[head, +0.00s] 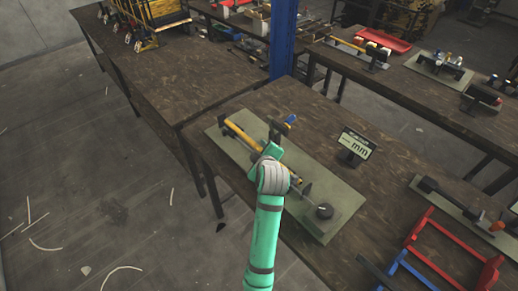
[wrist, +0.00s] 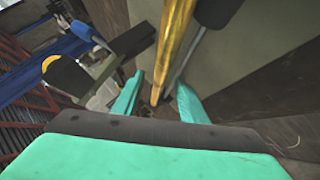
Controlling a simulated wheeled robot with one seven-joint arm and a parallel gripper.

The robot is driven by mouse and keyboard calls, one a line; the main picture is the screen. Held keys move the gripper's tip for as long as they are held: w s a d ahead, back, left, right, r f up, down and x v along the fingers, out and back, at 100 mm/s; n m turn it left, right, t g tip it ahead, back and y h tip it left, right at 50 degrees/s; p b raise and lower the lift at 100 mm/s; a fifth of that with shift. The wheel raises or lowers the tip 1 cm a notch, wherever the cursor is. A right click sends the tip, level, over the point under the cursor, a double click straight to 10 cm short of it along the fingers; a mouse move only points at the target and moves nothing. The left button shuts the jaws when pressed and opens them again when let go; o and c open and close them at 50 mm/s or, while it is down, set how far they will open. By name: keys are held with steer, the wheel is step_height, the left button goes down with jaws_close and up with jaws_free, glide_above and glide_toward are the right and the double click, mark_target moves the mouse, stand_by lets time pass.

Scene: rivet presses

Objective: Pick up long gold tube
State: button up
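The long gold tube (head: 243,135) lies along a grey-green mat (head: 346,200) on the wooden bench in the head view. In the wrist view the gold tube (wrist: 174,45) runs down from the top edge to between my two teal fingers (wrist: 157,100). The fingers stand apart, with visible gaps beside the tube, so the gripper is open. I cannot tell how far above the tube the fingertips are.
A dark cylinder (wrist: 215,10) and thin rod lie close beside the tube. A small "mm" display (head: 357,145) stands at the mat's right. A round dark piece (head: 324,211) sits at the mat's near end.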

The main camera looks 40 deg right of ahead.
jaws_close()
steer(key=shift+r, duration=0.15)
